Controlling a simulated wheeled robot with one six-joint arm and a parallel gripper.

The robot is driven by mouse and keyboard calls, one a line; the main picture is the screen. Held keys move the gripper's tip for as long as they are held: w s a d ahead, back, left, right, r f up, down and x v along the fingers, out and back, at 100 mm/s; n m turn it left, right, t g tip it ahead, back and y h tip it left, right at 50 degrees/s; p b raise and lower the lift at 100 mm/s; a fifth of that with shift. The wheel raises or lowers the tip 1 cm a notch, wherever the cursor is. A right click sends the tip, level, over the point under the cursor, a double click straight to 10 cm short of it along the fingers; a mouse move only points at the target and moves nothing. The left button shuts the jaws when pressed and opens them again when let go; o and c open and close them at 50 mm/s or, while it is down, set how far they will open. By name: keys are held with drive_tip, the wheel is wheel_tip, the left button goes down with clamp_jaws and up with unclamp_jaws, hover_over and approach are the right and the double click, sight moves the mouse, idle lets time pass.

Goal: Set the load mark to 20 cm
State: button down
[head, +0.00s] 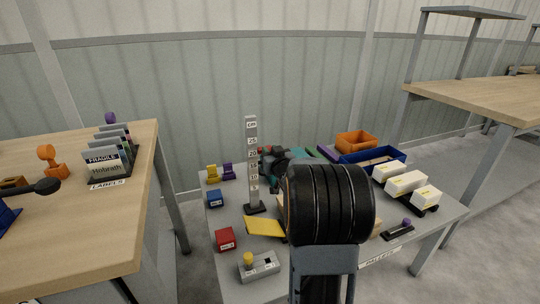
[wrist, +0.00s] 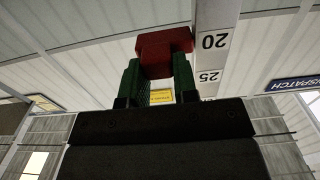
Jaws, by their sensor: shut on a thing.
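The upright grey scale post (head: 251,185) stands on the table, marked in cm with numbers from 5 up to 25. In the wrist view the post (wrist: 226,15) rises past a red block, probably the load mark (wrist: 165,43), which lies beside the 20 label (wrist: 212,41). The 25 label is also visible. My gripper (wrist: 158,70) is shut on the red block, its green fingers on either side. In the head view my gripper (head: 266,154) is just right of the post near the 15 to 20 labels; the block there is too small to judge exactly.
A yellow plate (head: 265,228) lies at the post's foot. A red block (head: 225,239), a blue block (head: 214,198) and a grey switch box (head: 259,267) sit on the left. An orange bin (head: 356,142), a blue bin (head: 390,155) and white boxes (head: 405,182) stand right.

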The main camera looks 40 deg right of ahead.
drive_tip(key=c, duration=0.9)
unclamp_jaws()
drive_tip(key=p+v, duration=0.3)
drive_tip(key=v, duration=1)
drive_tip(key=shift+s+a, duration=0.15)
drive_tip(key=shift+s, duration=0.25)
